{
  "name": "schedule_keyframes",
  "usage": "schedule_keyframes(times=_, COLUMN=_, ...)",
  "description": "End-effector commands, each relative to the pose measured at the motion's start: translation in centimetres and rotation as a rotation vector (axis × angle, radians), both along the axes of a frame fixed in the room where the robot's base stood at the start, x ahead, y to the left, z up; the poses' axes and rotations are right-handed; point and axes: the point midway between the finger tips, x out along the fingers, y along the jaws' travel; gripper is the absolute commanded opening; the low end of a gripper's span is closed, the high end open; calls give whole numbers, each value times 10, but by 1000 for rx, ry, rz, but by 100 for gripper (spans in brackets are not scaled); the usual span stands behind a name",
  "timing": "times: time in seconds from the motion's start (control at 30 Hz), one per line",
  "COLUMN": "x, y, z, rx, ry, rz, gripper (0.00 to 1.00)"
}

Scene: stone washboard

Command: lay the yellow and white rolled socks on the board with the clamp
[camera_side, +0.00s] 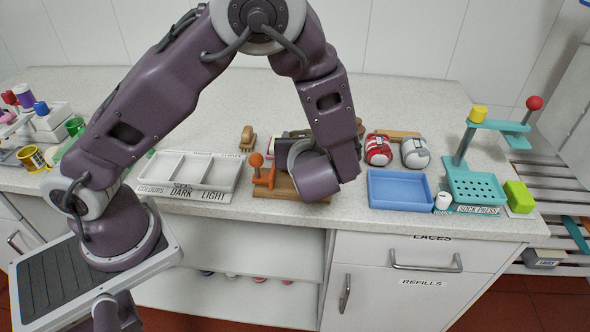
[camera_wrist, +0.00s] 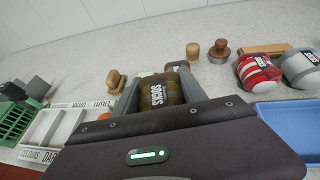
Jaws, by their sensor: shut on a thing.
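My gripper (camera_wrist: 158,84) is shut on an olive-brown sock roll (camera_wrist: 160,92) with a white SOCKS label, between its two fingers in the wrist view. No roll shows as clearly yellow and white. In the side view my wrist hangs over the right part of the wooden board (camera_side: 286,188) and hides the fingers and most of the held roll. The orange clamp (camera_side: 263,174) with its round knob stands at the board's left end. It shows only as a sliver in the wrist view (camera_wrist: 104,116). Whether the roll touches the board is hidden.
A red roll (camera_side: 377,150) and a grey-white roll (camera_side: 415,152) sit right of my gripper, behind a blue tray (camera_side: 400,190). A teal sock press (camera_side: 475,185) stands farther right. A white sorting tray (camera_side: 190,172) lies left of the board. A wooden brush (camera_side: 248,138) stands behind.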

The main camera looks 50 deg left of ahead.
Motion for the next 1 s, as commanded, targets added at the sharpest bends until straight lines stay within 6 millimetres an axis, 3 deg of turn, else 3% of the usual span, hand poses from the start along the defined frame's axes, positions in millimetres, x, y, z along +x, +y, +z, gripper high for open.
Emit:
schedule_keyframes(times=0.2, x=-2, y=9, z=1, rx=2, ry=-4, rz=27, gripper=3)
schedule_keyframes(times=0.27, x=3, y=21, z=1, rx=2, ry=-6, rz=66, gripper=3)
schedule_keyframes(times=0.37, x=11, y=57, z=3, rx=3, ry=-8, rz=169, gripper=3)
schedule_keyframes(times=0.53, x=17, y=144, z=7, rx=6, ry=-9, rz=398, gripper=3)
schedule_keyframes(times=0.67, x=5, y=225, z=13, rx=8, ry=-9, rz=598, gripper=3)
schedule_keyframes(times=0.8, x=-26, y=310, z=21, rx=6, ry=-7, rz=804, gripper=3)
schedule_keyframes(times=0.9, x=-50, y=353, z=26, rx=4, ry=-6, rz=911, gripper=3)
schedule_keyframes(times=1.0, x=-69, y=380, z=28, rx=3, ry=-2, rz=978, gripper=3)
